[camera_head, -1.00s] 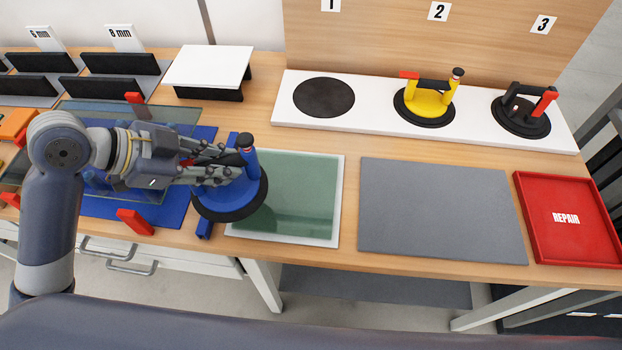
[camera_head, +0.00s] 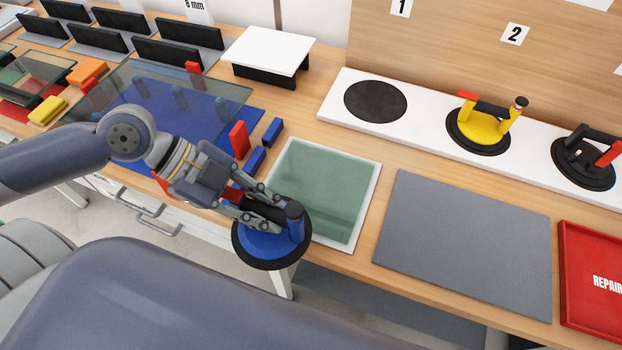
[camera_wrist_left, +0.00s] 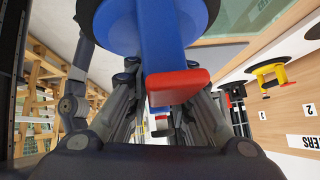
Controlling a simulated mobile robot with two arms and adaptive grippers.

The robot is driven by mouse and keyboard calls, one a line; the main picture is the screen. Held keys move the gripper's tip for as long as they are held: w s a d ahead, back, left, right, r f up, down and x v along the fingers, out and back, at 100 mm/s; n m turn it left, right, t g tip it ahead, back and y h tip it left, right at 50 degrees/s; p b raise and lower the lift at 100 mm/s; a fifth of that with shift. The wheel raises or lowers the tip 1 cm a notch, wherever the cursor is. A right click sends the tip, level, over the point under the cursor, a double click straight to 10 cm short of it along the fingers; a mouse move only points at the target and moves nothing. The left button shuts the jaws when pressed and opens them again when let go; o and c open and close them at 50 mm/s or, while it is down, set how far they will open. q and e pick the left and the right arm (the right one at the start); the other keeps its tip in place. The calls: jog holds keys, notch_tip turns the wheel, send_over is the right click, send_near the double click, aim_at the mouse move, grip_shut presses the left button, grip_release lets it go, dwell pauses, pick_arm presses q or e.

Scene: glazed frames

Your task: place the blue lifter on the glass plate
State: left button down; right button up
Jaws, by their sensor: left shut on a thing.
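The blue lifter (camera_head: 265,243) has a round black-rimmed base, blue posts and a dark handle with a red part. My left gripper (camera_head: 265,211) is shut on its handle. In the left wrist view the lifter (camera_wrist_left: 158,35) fills the top centre between the fingers. In the head view it shows at the bench's front edge, overlapping the near left corner of a green glass plate on a white board (camera_head: 372,200). The green glass (camera_head: 322,185) lies flat and bare. A larger clear glass pane (camera_head: 165,95) is at the left, above a blue mat. My right gripper is out of view.
A white rack (camera_head: 425,125) at the back has a bare black disc (camera_head: 375,101), a yellow lifter (camera_head: 480,128) and a black lifter (camera_head: 585,160). A grey mat (camera_head: 465,240) lies empty, beside the red REPAIR tray (camera_head: 590,275). Red and blue blocks (camera_head: 239,139) stand left of the green glass.

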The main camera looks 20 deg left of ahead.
pick_arm(q)
jog(key=shift+w+d+r, duration=0.1)
jog(key=shift+w, duration=0.1)
jog(key=shift+w+d+b, duration=0.25)
jog(key=shift+w+b, duration=0.1)
jog(key=shift+w, duration=0.7)
jog(key=shift+w+d+p, duration=0.2)
jog(key=shift+w+p, duration=0.2)
jog(key=shift+w, duration=0.7)
jog(key=w+d+f+p, duration=0.1)
jog(key=w, duration=0.2)
jog(key=w+f+p, duration=0.1)
jog(key=w+p, duration=0.1)
jog(key=w, duration=0.2)
jog(key=w+d+f+p, duration=0.1)
jog(key=w+f+p, duration=0.1)
jog(key=w, duration=0.1)
jog(key=shift+w+d+f, duration=0.1)
jog(key=shift+w+d, duration=0.25)
jog(key=shift+w, duration=0.05)
jog(key=shift+f, duration=0.4)
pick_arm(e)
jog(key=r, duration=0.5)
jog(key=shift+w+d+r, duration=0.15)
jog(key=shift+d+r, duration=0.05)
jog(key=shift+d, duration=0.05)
pick_arm(q)
jog(key=shift+f, duration=0.1)
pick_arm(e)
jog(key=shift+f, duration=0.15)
